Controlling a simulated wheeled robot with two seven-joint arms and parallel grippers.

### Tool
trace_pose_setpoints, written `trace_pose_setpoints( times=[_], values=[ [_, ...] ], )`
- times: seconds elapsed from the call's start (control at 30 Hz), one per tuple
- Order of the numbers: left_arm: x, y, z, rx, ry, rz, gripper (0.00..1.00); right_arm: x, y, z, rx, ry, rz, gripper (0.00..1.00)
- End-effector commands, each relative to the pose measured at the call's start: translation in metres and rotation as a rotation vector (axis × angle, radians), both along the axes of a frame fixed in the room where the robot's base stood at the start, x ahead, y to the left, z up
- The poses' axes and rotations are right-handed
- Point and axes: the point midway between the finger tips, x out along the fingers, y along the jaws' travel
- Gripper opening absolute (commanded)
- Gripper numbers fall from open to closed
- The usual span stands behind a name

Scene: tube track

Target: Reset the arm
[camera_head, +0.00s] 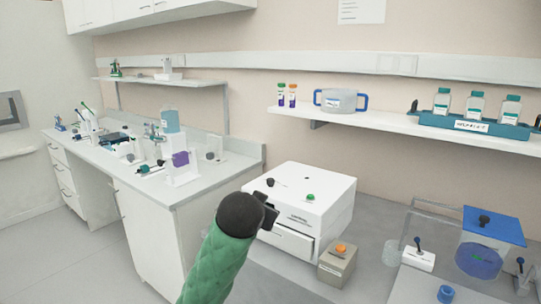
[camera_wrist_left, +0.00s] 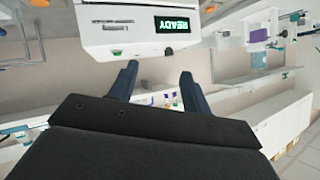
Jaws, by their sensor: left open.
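My left arm, with a green sleeve and a dark wrist (camera_head: 240,212), comes up from the bottom of the head view. My left gripper (camera_head: 268,208) shows partly past the wrist, in front of the white boxy machine (camera_head: 310,192). In the left wrist view the two dark fingers of the gripper (camera_wrist_left: 160,82) stand apart with nothing between them. The upside-down white machine (camera_wrist_left: 130,30) with a green READY display (camera_wrist_left: 177,24) lies beyond the fingertips, apart from them. My right gripper is in neither view.
A small box with an orange knob (camera_head: 341,250) stands right of the machine. A blue-lidded clear container (camera_head: 492,227) is farther right. A wall shelf (camera_head: 400,122) holds a pot (camera_head: 339,101) and a bottle rack (camera_head: 470,124). A cluttered white bench (camera_head: 205,177) stands left, with open floor in front.

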Motion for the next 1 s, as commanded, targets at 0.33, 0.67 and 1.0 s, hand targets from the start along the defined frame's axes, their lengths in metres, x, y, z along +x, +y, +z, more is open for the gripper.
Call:
trace_pose_setpoints(
  times=[0.33, 0.67, 1.0],
  values=[
    [-0.053, 0.044, -0.099, -0.105, 0.163, 0.036, 0.48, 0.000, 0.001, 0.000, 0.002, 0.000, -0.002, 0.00],
    [-0.113, 0.085, -0.193, -0.155, 0.321, 0.110, 0.48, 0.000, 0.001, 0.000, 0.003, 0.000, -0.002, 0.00],
    [-0.189, 0.118, -0.294, -0.168, 0.516, 0.191, 0.48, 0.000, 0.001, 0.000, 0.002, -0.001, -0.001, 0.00]
  ],
)
